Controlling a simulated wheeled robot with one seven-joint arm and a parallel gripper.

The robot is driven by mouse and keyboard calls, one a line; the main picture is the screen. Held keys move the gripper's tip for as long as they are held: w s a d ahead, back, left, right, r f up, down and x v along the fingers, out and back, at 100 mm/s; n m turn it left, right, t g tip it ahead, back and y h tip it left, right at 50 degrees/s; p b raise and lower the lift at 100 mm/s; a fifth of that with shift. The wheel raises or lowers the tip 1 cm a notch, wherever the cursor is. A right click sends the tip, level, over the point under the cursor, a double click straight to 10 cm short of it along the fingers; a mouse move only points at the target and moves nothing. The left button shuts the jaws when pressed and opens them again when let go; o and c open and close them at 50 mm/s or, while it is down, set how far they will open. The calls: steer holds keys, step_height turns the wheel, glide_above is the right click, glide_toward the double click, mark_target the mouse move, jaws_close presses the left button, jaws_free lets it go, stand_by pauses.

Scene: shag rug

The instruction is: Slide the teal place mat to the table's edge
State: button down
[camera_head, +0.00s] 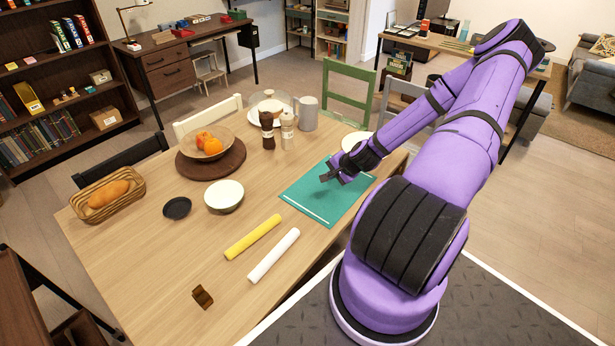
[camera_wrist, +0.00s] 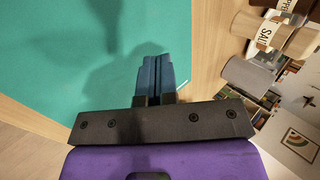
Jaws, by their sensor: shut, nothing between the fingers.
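The teal place mat (camera_head: 318,200) lies flat on the wooden table (camera_head: 160,265), near the side closest to my base. It has a white stripe along its left end. My gripper (camera_head: 330,177) is over the far part of the mat, with its fingers together and nothing between them. In the wrist view the shut fingers (camera_wrist: 163,72) point over the teal mat (camera_wrist: 60,50), and a shadow falls on it. I cannot tell whether the fingertips touch the mat.
A yellow roll (camera_head: 253,237) and a white roll (camera_head: 274,255) lie left of the mat. A pepper mill (camera_head: 267,130), a salt mill (camera_head: 287,131) and a grey canister (camera_head: 308,113) stand behind it. A white plate (camera_head: 356,141) is beyond my gripper.

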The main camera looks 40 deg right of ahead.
steer(key=shift+r, duration=1.65)
